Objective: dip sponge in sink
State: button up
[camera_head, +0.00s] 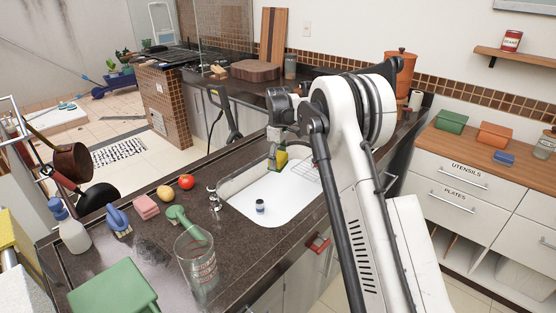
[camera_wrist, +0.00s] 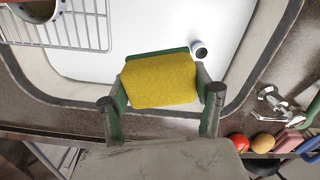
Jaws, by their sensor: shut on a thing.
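My gripper (camera_head: 277,153) is shut on a yellow and green sponge (camera_head: 282,160). In the wrist view the sponge (camera_wrist: 160,82) sits between my two fingers, its yellow face toward the camera and a green edge behind it. The white sink (camera_head: 247,192) is set in the dark counter, and the sponge is over its far part. I cannot tell whether the sponge touches the sink's bottom. No water is clearly visible.
A small dark-and-white jar (camera_head: 260,206) stands in the sink. A wire rack (camera_head: 306,171) lies at the sink's right side. A faucet (camera_head: 213,199), a tomato (camera_head: 186,181), a potato (camera_head: 165,192), a pink sponge (camera_head: 146,207) and a glass (camera_head: 197,265) stand on the counter left of the sink.

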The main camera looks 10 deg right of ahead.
jog(key=shift+f+b, duration=6.2)
jog(key=shift+f, duration=3.45)
jog(key=shift+r+p, duration=3.1)
jog(key=shift+r, duration=5.05)
